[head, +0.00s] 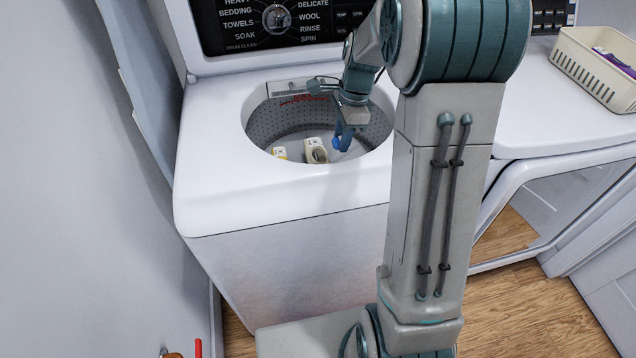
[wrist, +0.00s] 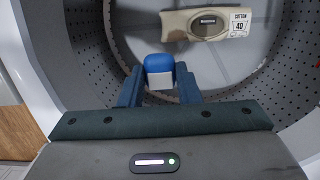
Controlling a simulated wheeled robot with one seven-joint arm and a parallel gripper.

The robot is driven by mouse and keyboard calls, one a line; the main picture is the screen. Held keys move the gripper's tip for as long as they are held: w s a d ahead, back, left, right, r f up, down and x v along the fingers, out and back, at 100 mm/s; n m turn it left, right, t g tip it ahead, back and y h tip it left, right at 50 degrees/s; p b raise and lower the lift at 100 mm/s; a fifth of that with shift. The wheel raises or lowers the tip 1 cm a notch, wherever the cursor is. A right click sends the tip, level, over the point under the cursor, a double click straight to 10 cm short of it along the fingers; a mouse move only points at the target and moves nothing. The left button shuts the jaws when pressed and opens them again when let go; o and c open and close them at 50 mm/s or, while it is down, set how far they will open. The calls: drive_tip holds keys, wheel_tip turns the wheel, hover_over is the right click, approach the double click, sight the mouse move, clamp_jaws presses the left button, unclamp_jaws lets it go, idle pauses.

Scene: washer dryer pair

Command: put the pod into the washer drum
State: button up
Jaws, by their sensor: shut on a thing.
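The pod (wrist: 159,70) is a small block with a blue top and a white lower part. My gripper (wrist: 159,88) is shut on it, with one finger on each side. In the head view my gripper (head: 343,138) reaches down through the round opening of the washer, and the blue pod (head: 336,143) shows small at its fingertips. The washer drum (head: 268,122) is a grey, perforated tub open at the top; its perforated wall (wrist: 80,45) also surrounds the pod in the wrist view. The pod appears to be inside the opening; its height above the drum floor is unclear.
A beige item (wrist: 208,22) with a "COTTON 40" label lies in the drum, also seen in the head view (head: 316,150). The washer's white rim (head: 215,135) surrounds the opening. A cream basket (head: 590,75) stands on the neighbouring machine at right. A wall is close at left.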

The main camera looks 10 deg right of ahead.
wheel_tip(320, 180, down, 11)
drive_tip(key=b, duration=0.1)
drive_tip(key=shift+s+a+f, duration=0.15)
drive_tip(key=shift+s+a, duration=0.1)
drive_tip(key=shift+s, duration=0.2)
drive_tip(key=shift+f, duration=0.25)
drive_tip(key=o, duration=1)
drive_tip(key=shift+c, duration=0.2)
wheel_tip(320, 180, up, 12)
drive_tip(key=d+p, duration=0.1)
drive_tip(key=shift+d+r, duration=0.2)
drive_tip(key=shift+d, duration=0.2)
